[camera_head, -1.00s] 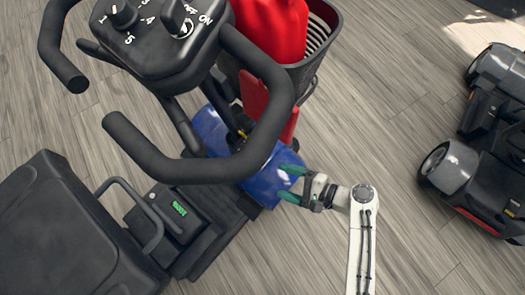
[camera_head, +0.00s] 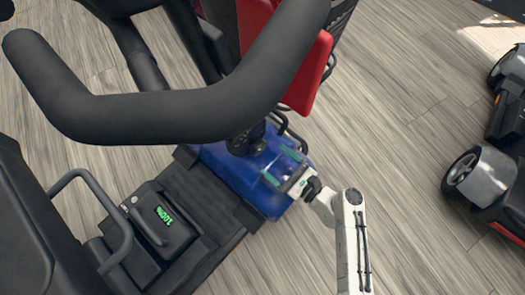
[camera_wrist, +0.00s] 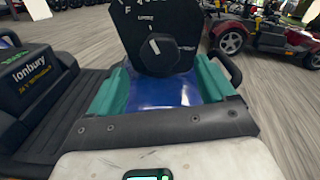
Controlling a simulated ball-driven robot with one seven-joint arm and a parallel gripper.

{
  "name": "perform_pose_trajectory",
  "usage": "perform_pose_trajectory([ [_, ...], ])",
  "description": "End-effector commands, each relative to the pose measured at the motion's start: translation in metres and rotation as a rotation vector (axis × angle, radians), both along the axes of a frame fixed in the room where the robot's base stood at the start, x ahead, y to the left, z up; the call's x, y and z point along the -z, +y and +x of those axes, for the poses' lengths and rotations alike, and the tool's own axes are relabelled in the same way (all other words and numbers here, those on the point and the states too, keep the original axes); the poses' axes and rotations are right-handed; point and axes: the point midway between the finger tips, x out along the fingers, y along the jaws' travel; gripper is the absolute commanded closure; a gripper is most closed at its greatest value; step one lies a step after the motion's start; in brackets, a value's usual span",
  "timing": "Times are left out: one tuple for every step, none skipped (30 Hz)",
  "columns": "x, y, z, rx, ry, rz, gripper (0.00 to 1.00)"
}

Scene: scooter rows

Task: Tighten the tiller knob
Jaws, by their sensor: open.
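The tiller knob (camera_wrist: 154,47) shows in the wrist view as a dark round knob with a pale pointer line. It sits on a black marked plate (camera_wrist: 165,15) straight ahead of my gripper. In the head view a black knob-like part (camera_head: 246,143) shows low on the scooter, partly below the handlebar (camera_head: 165,110). My gripper (camera_head: 280,167) is open over the blue body panel (camera_head: 235,180). In the wrist view my gripper's (camera_wrist: 160,80) green fingers are spread left and right, below the knob and apart from it. Nothing is between them but the blue panel behind.
A red panel (camera_head: 305,70) is above the blue body. Another scooter (camera_head: 490,175) is at the right, with free wooden floor between.

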Motion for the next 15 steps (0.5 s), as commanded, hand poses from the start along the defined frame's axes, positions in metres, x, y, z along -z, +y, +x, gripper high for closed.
perform_pose_trajectory([
  [0.003,0.009,0.006,-0.004,-0.004,-0.002,0.17],
  [0.003,0.012,0.01,-0.003,-0.004,-0.002,0.17],
  [0.003,0.018,0.014,-0.004,-0.004,-0.002,0.17],
  [0.003,0.021,0.017,-0.002,-0.003,-0.002,0.17],
  [0.003,0.025,0.02,-0.003,-0.004,-0.002,0.17],
  [0.002,0.029,0.024,-0.002,-0.003,-0.002,0.17],
  [0.002,0.032,0.026,-0.003,-0.003,-0.002,0.17],
  [0.002,0.035,0.028,-0.003,-0.003,-0.002,0.17],
  [0.002,0.038,0.031,-0.003,-0.003,-0.002,0.17],
  [0.002,0.04,0.032,-0.003,-0.003,-0.002,0.17],
  [0.001,0.042,0.034,-0.002,-0.002,-0.002,0.17],
  [0.001,0.043,0.035,-0.002,-0.002,-0.002,0.17],
  [0.001,0.045,0.036,-0.002,-0.001,-0.002,0.17],
  [0.001,0.045,0.036,-0.002,-0.001,-0.002,0.17],
  [0.0,0.046,0.037,-0.002,-0.001,-0.002,0.17],
])
